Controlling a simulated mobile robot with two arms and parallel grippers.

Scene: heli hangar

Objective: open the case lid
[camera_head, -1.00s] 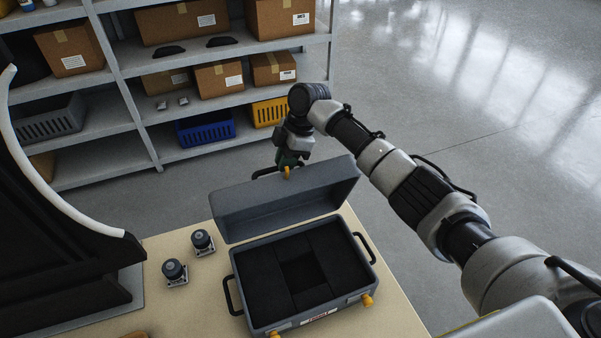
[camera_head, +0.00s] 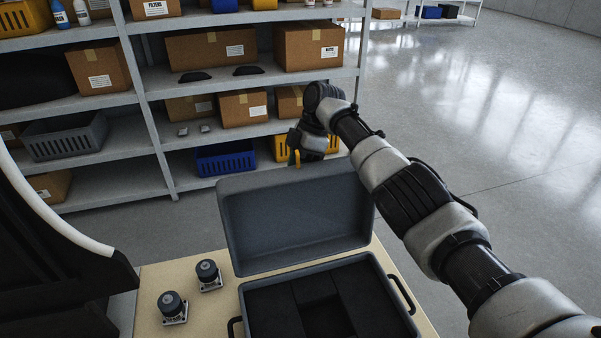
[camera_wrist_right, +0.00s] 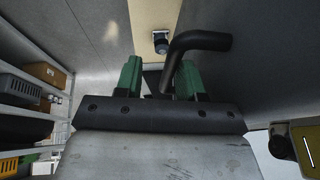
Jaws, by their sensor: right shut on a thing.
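The grey case (camera_head: 391,275) sits on the tan table, its near part cut off by the frame edge. Dark foam (camera_head: 270,312) with a recess lines it. Its lid (camera_head: 295,215) stands up at the far side, its hollow inside facing me. My right gripper (camera_head: 294,157) is at the lid's top edge, partly hidden behind it. In the right wrist view, the green fingers (camera_wrist_right: 160,78) are shut on the black lid handle (camera_wrist_right: 196,42), beside the lid's grey outer face. My left gripper is not in view.
Two small dark-topped parts (camera_head: 208,272) (camera_head: 172,305) stand on the table (camera_head: 150,275) left of the case. A shelf (camera_head: 110,185) with boxes and bins stands behind. Open floor (camera_head: 510,150) lies to the right.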

